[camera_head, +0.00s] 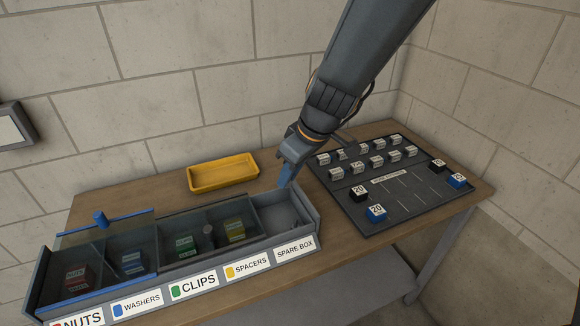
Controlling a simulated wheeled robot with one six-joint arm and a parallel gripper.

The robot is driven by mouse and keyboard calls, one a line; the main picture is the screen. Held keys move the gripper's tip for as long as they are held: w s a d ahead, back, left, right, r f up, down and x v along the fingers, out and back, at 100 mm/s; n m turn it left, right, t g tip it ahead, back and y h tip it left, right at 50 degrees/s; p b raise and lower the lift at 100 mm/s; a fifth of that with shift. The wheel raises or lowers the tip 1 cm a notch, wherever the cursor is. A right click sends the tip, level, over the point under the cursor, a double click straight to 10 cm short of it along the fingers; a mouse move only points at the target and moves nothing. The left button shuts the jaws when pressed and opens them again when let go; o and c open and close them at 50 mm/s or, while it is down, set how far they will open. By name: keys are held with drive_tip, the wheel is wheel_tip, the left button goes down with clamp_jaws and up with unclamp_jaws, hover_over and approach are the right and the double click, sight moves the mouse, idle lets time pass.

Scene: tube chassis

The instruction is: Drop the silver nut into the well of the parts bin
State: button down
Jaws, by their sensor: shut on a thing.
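My gripper (287,176) points down above the back of the right end of the parts bin (190,285). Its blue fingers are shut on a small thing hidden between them. I cannot make out the silver nut anywhere, so I cannot tell by sight whether it is the held thing. The bin is a long grey box with labelled compartments: nuts, washers, clips, spacers and spare box. The spare box compartment (268,218) at the right end looks open on top. Clear covers lie over the others; a blue-edged one at the left has a blue knob (100,218).
A yellow tray (222,173) sits behind the bin on the wooden table (150,195). A dark board (400,205) with several numbered blocks lies at the right. A grey knob (208,236) stands on the middle cover. Block walls stand close behind and at the right.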

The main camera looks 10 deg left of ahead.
wheel_tip(320, 180, down, 6)
drive_tip(key=b, duration=0.4)
drive_tip(key=shift+s, duration=0.1)
drive_tip(key=c, duration=1.6)
unclamp_jaws()
drive_tip(key=shift+a, duration=0.1)
drive_tip(key=shift+r, duration=0.15)
drive_tip(key=shift+b+v, duration=0.45)
drive_tip(key=shift+v, duration=3.4)
drive_tip(key=shift+s, duration=0.1)
